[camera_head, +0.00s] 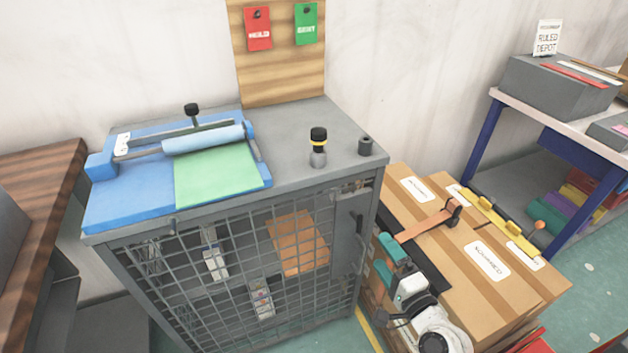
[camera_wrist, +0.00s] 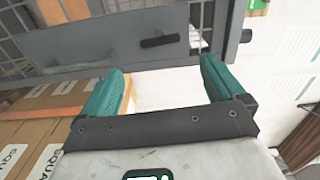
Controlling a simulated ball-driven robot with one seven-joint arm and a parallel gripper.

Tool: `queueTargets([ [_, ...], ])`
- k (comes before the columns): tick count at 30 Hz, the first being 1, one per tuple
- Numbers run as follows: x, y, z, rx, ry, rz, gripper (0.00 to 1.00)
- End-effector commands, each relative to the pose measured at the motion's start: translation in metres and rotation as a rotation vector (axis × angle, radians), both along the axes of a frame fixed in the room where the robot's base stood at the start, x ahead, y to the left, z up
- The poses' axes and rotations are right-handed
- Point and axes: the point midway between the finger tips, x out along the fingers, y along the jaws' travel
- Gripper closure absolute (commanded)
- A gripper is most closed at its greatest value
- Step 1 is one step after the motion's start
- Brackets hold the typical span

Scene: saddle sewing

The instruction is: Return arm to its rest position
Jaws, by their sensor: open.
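My gripper (camera_head: 381,260) is low in the head view, just right of the grey mesh cabinet (camera_head: 345,262) and over the left side of the cardboard boxes (camera_head: 455,262). Its two teal fingers are apart. In the wrist view my gripper (camera_wrist: 160,70) is open, with nothing held between the fingers. The cabinet's grey door frame (camera_wrist: 110,60) and a dark handle (camera_wrist: 160,41) show just beyond the fingertips. I cannot tell how far the fingers are from the door. My white and grey wrist shows at the bottom of the head view.
A strap (camera_head: 425,224) lies on the boxes. A blue-legged table (camera_head: 478,140) stands at right, a wooden bench (camera_head: 40,180) at left.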

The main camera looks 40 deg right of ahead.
Motion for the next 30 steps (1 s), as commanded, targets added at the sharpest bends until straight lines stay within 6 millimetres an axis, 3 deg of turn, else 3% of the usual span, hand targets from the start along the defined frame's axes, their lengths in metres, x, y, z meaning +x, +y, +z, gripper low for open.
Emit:
queueTargets([
  [8, 0.003, 0.008, 0.003, -0.028, 0.029, 0.036, 0.04],
  [13, 0.011, 0.059, 0.003, -0.216, 0.223, 0.262, 0.04],
  [17, 0.001, 0.103, -0.006, -0.431, 0.445, 0.498, 0.04],
  [23, -0.046, 0.137, -0.018, -0.739, 0.795, 0.832, 0.04],
  [30, -0.122, 0.136, -0.008, -0.987, 1.189, 1.15, 0.04],
])
